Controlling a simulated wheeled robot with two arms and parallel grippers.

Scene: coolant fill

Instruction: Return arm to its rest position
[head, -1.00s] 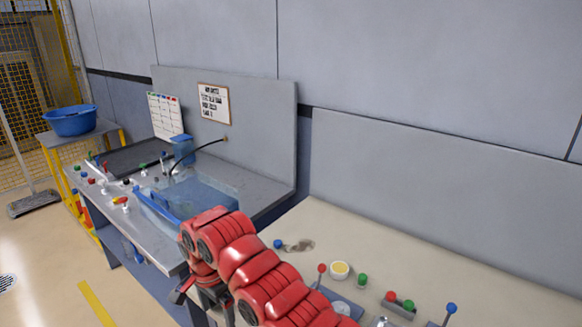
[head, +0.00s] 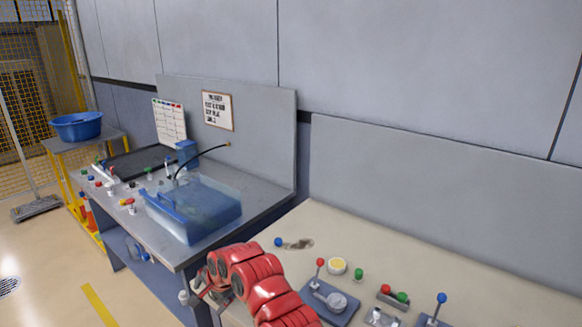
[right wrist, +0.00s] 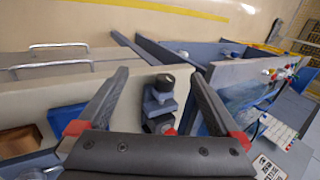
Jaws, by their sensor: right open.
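My right arm (head: 265,285) is red and reaches in from the bottom of the head view. My right gripper (head: 198,292) is by the near corner of the grey workbench, beside the cream bench; it is small and partly hidden there. In the right wrist view my right gripper (right wrist: 158,74) has its two dark fingers spread, with nothing held. A grey and black fitting (right wrist: 160,98) shows between the fingers, and I cannot tell how far beyond them it is. My left gripper is in neither view.
A clear blue tank (head: 195,210) stands on the grey workbench (head: 262,195), with small coloured-knob parts further left. The cream bench (head: 400,255) carries a lever plate (head: 330,300), a yellow-topped cup (head: 337,266) and knobs. A blue basin (head: 77,127) is far left.

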